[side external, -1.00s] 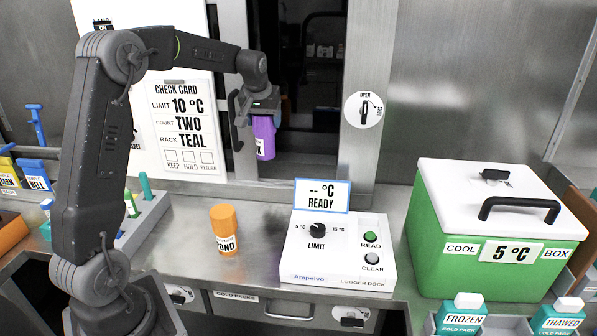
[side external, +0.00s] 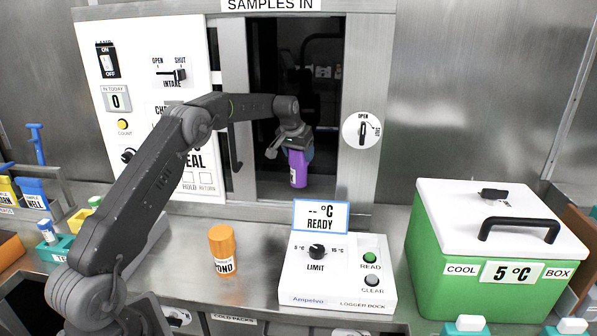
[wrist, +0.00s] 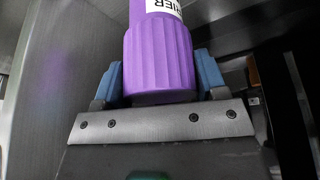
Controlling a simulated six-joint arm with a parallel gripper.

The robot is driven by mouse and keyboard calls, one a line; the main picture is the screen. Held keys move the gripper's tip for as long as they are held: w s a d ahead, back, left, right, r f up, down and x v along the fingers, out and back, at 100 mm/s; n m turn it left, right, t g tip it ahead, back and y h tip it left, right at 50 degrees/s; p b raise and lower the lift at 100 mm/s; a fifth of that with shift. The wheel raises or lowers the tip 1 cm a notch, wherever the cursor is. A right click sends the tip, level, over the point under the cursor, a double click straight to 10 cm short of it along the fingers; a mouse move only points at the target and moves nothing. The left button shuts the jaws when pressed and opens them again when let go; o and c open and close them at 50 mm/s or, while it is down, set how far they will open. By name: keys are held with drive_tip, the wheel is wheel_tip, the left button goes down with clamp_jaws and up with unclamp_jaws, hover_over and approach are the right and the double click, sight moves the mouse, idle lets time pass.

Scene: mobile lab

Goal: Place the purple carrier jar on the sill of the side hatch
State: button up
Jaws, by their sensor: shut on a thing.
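The purple carrier jar (side external: 297,168) is held upright by my gripper (side external: 296,152) in the opening of the side hatch (side external: 330,100). In the wrist view the jar's ribbed purple cap (wrist: 158,60) sits between the blue finger pads of my gripper (wrist: 160,80), with part of its white label showing. The hatch sill (side external: 300,200) lies below the jar. The jar's base appears a little above the sill, but I cannot tell the exact gap.
An orange-capped jar (side external: 222,250) stands on the steel bench left of the logger dock (side external: 338,270). A green cool box (side external: 490,250) with a white lid stands at the right. The hatch's metal frame (side external: 362,90) and door handle (side external: 236,150) flank the opening.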

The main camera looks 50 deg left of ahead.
sight(299, 166)
drive_tip(key=shift+f, duration=2.35)
drive_tip(key=shift+f, duration=0.2)
drive_tip(key=o, duration=1.3)
